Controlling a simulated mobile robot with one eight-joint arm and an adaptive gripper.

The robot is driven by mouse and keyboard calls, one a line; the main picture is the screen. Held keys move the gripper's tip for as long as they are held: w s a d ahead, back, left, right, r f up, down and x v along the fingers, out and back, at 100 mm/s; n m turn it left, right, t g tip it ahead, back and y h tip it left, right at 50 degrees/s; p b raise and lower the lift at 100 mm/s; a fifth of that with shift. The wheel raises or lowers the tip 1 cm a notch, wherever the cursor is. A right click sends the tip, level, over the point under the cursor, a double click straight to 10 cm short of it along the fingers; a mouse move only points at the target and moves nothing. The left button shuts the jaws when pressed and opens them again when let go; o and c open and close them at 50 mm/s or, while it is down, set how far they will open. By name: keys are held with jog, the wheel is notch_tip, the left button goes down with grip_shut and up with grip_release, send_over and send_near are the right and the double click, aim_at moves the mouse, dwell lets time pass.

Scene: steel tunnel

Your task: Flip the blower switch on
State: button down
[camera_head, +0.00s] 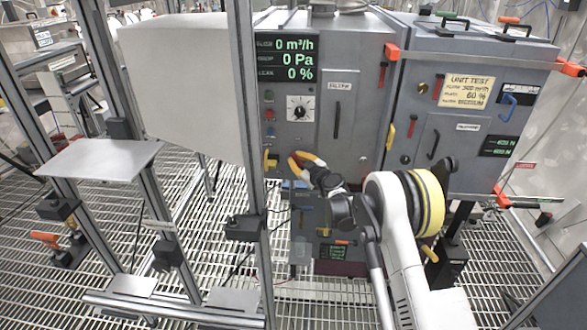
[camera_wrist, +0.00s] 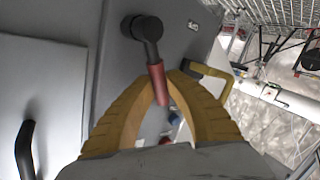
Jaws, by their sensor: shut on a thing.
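A lever with a black pivot and arm and a red grip (camera_wrist: 156,78) is on the grey cabinet front in the wrist view. It is the likely blower switch, but I cannot read a label naming it. The yellow fingers of my gripper (camera_wrist: 163,88) are shut on its red grip, one on each side. In the head view my gripper (camera_head: 303,162) is at the lower front of the grey cabinet (camera_head: 356,60) and hides the lever. The cabinet's display (camera_head: 286,58) reads 0 m³/h, 0 Pa and 0 %.
A yellow handle (camera_head: 270,160) is just left of my gripper; it also shows in the wrist view (camera_wrist: 208,72). A dial (camera_head: 300,108) is above. A metal post (camera_head: 245,110) stands close on the left. A second cabinet (camera_head: 470,55) with a unit test note is on the right.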

jog(key=shift+d+r+m+t+y+b, duration=0.25)
jog(key=shift+d+m+t+y+b, duration=0.2)
jog(key=shift+d+m+b, duration=0.35)
jog(key=shift+d+r+m+t+y+b, duration=0.2)
jog(key=shift+d+m+t+y+b, duration=0.25)
jog(key=shift+m, duration=0.55)
jog(key=c, duration=1.4)
grip_release()
jog(key=shift+o, duration=0.2)
jog(key=v, duration=1.2)
